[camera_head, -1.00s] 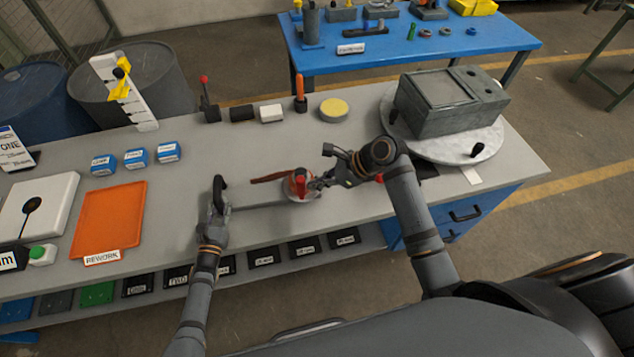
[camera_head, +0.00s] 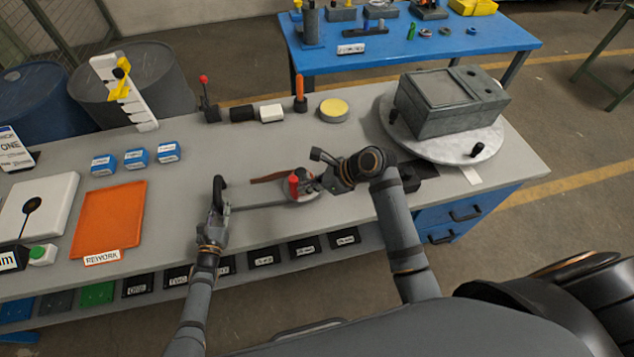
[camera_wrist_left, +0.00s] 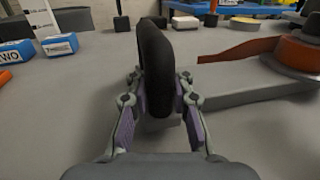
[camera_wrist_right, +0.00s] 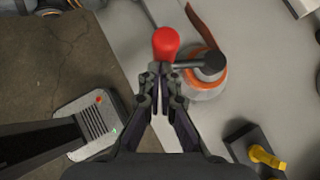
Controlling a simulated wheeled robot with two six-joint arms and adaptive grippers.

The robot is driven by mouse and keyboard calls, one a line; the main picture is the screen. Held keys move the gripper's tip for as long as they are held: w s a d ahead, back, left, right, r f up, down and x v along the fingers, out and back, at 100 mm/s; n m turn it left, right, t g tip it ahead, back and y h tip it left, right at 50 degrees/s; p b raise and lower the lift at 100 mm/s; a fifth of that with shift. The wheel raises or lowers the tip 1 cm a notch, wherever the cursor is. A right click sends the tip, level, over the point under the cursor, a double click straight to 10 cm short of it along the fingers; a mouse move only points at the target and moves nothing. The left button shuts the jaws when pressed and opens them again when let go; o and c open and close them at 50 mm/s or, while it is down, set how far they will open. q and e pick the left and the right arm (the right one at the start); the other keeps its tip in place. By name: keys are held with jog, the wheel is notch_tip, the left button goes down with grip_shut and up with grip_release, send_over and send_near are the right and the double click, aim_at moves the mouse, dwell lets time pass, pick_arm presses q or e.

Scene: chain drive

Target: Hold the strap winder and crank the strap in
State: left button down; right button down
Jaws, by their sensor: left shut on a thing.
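The strap winder (camera_head: 306,196) lies on the grey bench with a red-orange drum and a red crank knob (camera_head: 293,184). A red-brown strap (camera_head: 268,177) runs left from it. A grey bar links the winder to an upright black handle (camera_wrist_left: 155,65). My left gripper (camera_head: 215,212) is shut on this handle, one finger on each side. My right gripper (camera_wrist_right: 160,78) is right beside the red knob, with its fingertips close together. Whether they grip the knob's base or are just apart from it is unclear.
A grey box (camera_head: 450,100) stands on a round plate at the bench's right end. An orange REWORK mat (camera_head: 110,220) and blue boxes (camera_head: 135,158) are on the left. A black block (camera_wrist_right: 245,145) with a yellow part lies near my right gripper.

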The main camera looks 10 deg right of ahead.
jog(key=shift+w+a, duration=0.15)
jog(key=shift+a, duration=0.65)
jog(key=shift+w+a, duration=0.1)
jog(key=shift+a, duration=0.65)
jog(key=s+d+r, duration=0.7)
jog(key=s, duration=0.2)
jog(key=w+d+n+g+y, duration=0.1)
jog(key=w+d+n+g, duration=0.4)
jog(key=w, duration=0.6)
jog(key=a+f+t, duration=0.1)
jog(key=a+f, duration=0.6)
jog(key=a, duration=0.3)
jog(key=shift+w+m+t, duration=0.3)
jog(key=shift+w, duration=0.1)
